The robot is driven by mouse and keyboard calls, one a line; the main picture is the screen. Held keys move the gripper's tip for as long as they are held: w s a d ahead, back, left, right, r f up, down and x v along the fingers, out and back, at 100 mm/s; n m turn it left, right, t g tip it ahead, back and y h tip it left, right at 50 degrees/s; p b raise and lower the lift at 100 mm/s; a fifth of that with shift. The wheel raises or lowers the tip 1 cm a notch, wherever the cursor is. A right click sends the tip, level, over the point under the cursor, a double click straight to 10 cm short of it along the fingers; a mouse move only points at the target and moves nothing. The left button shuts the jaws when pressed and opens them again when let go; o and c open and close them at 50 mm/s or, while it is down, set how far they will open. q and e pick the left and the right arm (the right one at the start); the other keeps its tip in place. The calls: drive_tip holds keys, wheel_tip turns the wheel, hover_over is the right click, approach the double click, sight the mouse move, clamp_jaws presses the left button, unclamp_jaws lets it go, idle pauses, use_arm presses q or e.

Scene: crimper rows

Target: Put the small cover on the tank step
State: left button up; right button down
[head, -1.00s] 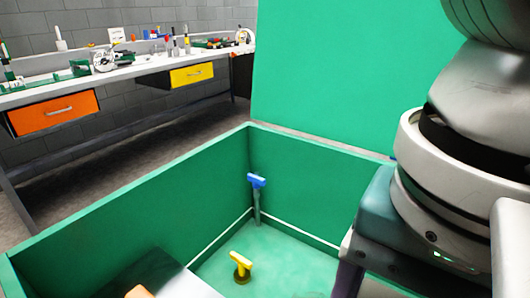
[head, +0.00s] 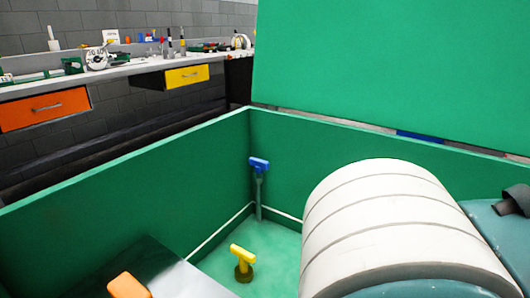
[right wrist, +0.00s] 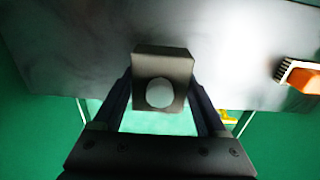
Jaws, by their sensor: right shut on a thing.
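In the right wrist view, my right gripper (right wrist: 162,98) is shut on a dark box-shaped piece with a pale round spot or hole, which I take for the small cover (right wrist: 177,68). The grey metal tank step (right wrist: 225,45) spreads behind and beyond the piece. I cannot tell whether the piece touches it. In the head view the step (head: 160,262) shows at the lower left inside the green tank. My arm at the right hides the right gripper and cover there. My left gripper is in neither view.
An orange-handled brush (right wrist: 304,80) lies on the step, at the right of the wrist view. A yellow-handled valve (head: 243,258) and a blue-handled valve (head: 259,165) stand in the green tank (head: 200,172). A workbench (head: 130,69) with drawers is behind.

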wheel_tip(320, 180, down, 7)
drive_tip(key=b, duration=0.3)
drive_tip(key=shift+r, duration=0.1)
unclamp_jaws()
